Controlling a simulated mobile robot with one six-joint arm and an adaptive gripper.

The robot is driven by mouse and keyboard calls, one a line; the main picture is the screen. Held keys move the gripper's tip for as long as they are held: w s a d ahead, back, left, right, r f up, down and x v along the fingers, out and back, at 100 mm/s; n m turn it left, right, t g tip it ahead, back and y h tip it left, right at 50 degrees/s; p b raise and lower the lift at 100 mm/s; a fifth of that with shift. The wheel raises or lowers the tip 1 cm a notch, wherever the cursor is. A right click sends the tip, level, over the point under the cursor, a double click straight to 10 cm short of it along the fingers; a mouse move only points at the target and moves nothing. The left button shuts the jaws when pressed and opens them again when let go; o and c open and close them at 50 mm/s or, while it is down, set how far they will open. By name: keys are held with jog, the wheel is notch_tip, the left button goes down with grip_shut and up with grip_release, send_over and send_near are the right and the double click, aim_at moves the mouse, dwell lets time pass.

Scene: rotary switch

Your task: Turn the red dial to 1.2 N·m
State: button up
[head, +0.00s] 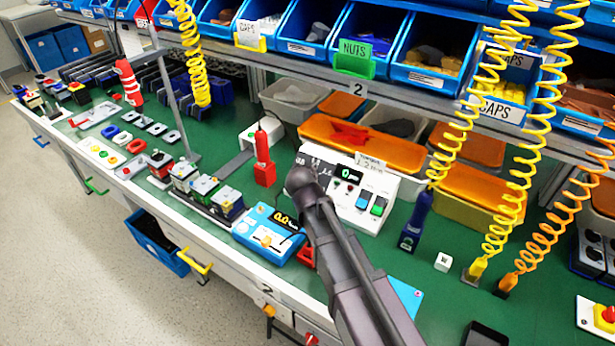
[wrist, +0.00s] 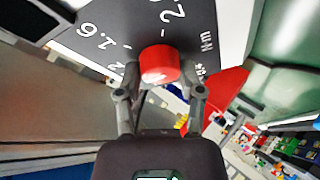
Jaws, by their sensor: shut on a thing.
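The red dial (wrist: 158,61) shows in the wrist view in front of a dark plate (wrist: 108,36) with white markings, among them 1.6 and N·m. My gripper (wrist: 164,78) has one finger on each side of the dial and is shut on it. The dial's pointer is not clear, so I cannot tell its setting. In the head view my arm covers the dial and gripper. The white control box (head: 384,190) there has a small display, coloured buttons and a paper label that seems to read 1.2.
A blue meter (head: 262,240) and a red upright tool (head: 264,160) stand left of the arm. Yellow coiled cords hang at right, one above a blue tool (head: 414,222). Bins (head: 365,142) line the back. Green bench top (head: 440,290) is partly clear at front right.

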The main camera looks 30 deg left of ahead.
jog(key=shift+m+t+b, duration=0.35)
jog(key=shift+m+t, duration=0.15)
jog(key=shift+m, duration=0.5)
jog(key=o, duration=1.2)
jog(key=shift+a, duration=0.1)
jog(key=shift+c, duration=0.2)
jog(key=shift+n+g+p, duration=0.3)
jog(key=shift+n+p, duration=0.05)
jog(key=shift+n, duration=0.25)
